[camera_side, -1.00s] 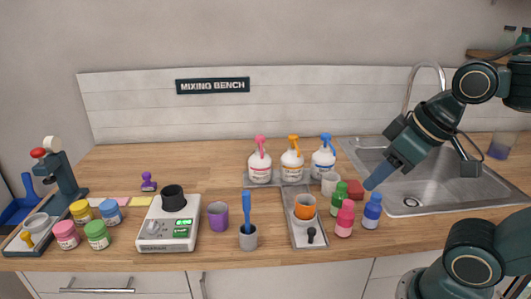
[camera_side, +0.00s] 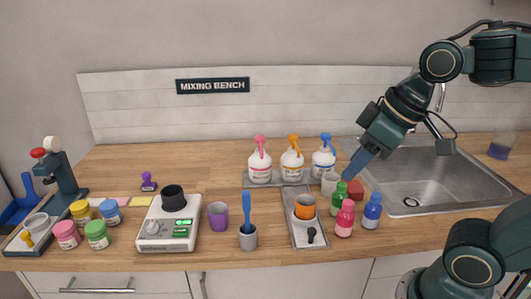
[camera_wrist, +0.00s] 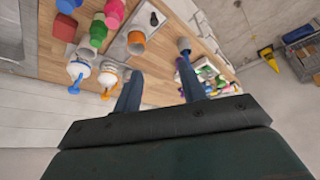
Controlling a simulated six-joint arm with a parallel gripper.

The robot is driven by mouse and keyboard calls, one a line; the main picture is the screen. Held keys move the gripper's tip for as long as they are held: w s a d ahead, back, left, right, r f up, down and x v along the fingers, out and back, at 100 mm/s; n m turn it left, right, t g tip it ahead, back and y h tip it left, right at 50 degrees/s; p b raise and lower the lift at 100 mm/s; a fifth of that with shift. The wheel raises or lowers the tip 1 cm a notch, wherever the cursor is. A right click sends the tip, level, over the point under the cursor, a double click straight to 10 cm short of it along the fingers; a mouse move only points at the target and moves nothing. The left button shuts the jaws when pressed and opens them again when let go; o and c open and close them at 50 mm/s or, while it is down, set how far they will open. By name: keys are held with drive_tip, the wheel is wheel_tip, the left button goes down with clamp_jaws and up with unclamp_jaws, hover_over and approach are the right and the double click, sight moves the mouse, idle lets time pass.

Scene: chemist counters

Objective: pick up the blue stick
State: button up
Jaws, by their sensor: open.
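The blue stick (camera_side: 247,210) stands nearly upright in a small grey cup (camera_side: 249,238) near the counter's front edge, its upper part above the rim. My gripper (camera_side: 358,168) is in the air to the right of it, well apart, over the bottle area in the side view. In the wrist view my gripper (camera_wrist: 160,82) has its two blue fingers spread with nothing between them. The grey cup shows there beyond the right finger (camera_wrist: 184,44); the stick is too small to make out clearly.
A grey tray (camera_side: 297,228) with an orange cup stands right of the stick, and a purple cup (camera_side: 218,216) left of it. Pump bottles (camera_side: 292,166) stand behind. Small bottles (camera_side: 345,218) and the sink (camera_side: 440,185) are at right. A scale (camera_side: 166,229) is further left.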

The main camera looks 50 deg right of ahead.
drive_tip(key=w+a+n+g+y, duration=0.1)
drive_tip(key=w+a+n, duration=0.2)
drive_tip(key=w, duration=0.4)
drive_tip(key=n+g+y, duration=0.1)
drive_tip(key=n, duration=0.3)
approach(248, 192)
drive_tip(key=shift+s+d+r, duration=0.2)
drive_tip(key=shift+d+r, duration=0.1)
drive_tip(key=shift+d, duration=0.1)
drive_tip(key=shift+f, duration=0.1)
drive_tip(key=x, duration=0.8)
drive_tip(key=shift+a, duration=0.2)
drive_tip(key=shift+f, duration=0.2)
drive_tip(key=shift+w+x, duration=0.1)
drive_tip(key=shift+x, duration=1.15)
drive_tip(key=shift+w+x, duration=0.15)
drive_tip(key=shift+x, duration=1.1)
drive_tip(key=shift+a+r, duration=0.1)
drive_tip(key=shift+a, duration=0.1)
